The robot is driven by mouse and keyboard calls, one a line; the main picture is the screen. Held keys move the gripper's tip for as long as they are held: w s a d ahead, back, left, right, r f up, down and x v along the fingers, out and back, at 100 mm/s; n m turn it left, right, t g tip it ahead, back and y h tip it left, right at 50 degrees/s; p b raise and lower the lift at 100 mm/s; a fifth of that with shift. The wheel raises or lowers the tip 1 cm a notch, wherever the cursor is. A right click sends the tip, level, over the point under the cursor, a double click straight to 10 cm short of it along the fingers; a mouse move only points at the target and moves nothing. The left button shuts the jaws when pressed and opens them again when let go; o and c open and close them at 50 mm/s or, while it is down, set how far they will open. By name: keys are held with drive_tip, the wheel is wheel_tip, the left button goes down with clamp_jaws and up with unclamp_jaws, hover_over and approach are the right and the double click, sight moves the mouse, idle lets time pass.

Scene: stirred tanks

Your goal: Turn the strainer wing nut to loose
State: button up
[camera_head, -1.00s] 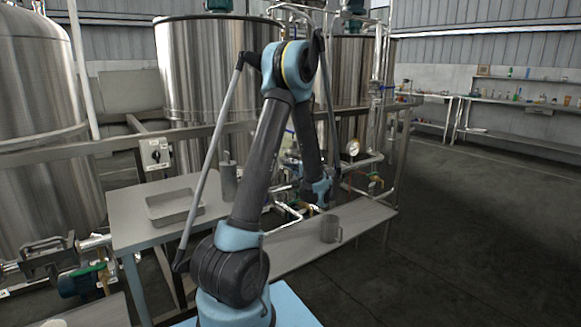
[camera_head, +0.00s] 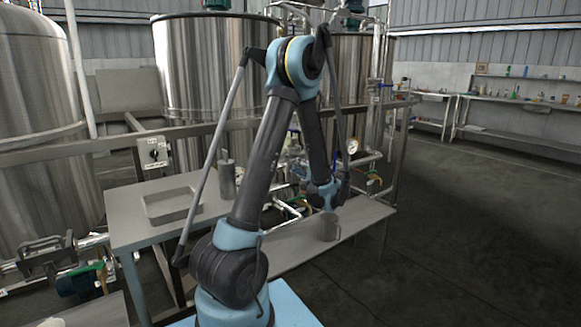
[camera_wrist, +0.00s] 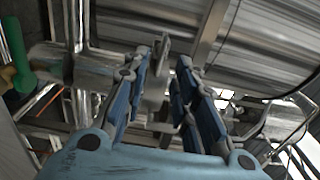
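In the wrist view my gripper (camera_wrist: 162,60) is open, its two blue-padded fingers apart. A small upright metal piece (camera_wrist: 162,48) shows in the gap near the fingertips; it may be the wing nut, but I cannot tell for sure. No finger visibly grips it. Steel pipework (camera_wrist: 78,22), possibly part of the strainer, lies left of the fingers. In the head view my gripper is near the pipes behind the low steel shelf, and its fingers are too small to read. The strainer and its wing nut cannot be made out there.
A steel mug (camera_head: 329,229) stands on the low shelf (camera_head: 285,250), close to my wrist. A shallow tray (camera_head: 171,207) and a grey cylinder (camera_head: 227,182) stand on the left table. A switch box (camera_head: 154,152) is on the frame. The floor on the right is clear.

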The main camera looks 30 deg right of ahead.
drive_tip(key=s, duration=0.6)
drive_tip(key=shift+d, duration=0.2)
idle(0.4)
